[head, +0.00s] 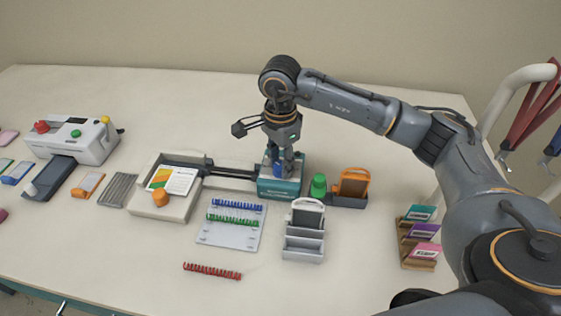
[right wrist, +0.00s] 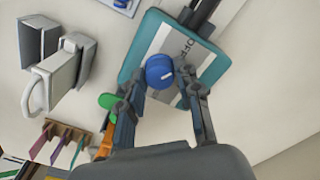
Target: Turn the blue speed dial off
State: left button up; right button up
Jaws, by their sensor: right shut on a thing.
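The blue speed dial (right wrist: 160,71) sits on top of a teal box (right wrist: 143,38). In the right wrist view a white line on the dial's top points to the lower right, and a pale label with the letters "OFF" shows beside it. My right gripper (right wrist: 162,77) has its two fingers on either side of the dial and is shut on it. In the head view the teal box (head: 280,189) stands mid-table and my right gripper (head: 280,163) points straight down over it, partly hiding the blue dial. My left gripper is not in view.
A green knob (head: 318,185) and an orange-framed holder (head: 353,186) stand right of the teal box. A grey holder (head: 303,250) stands in front. A tray with cards (head: 149,205) and a white machine (head: 95,143) are left.

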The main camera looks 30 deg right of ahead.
aim_at(280, 165)
jog(key=o, duration=1.1)
jog(key=shift+o, duration=0.2)
jog(key=shift+r, duration=0.15)
notch_tip(280, 165, up, 12)
jog(key=shift+f, duration=0.2)
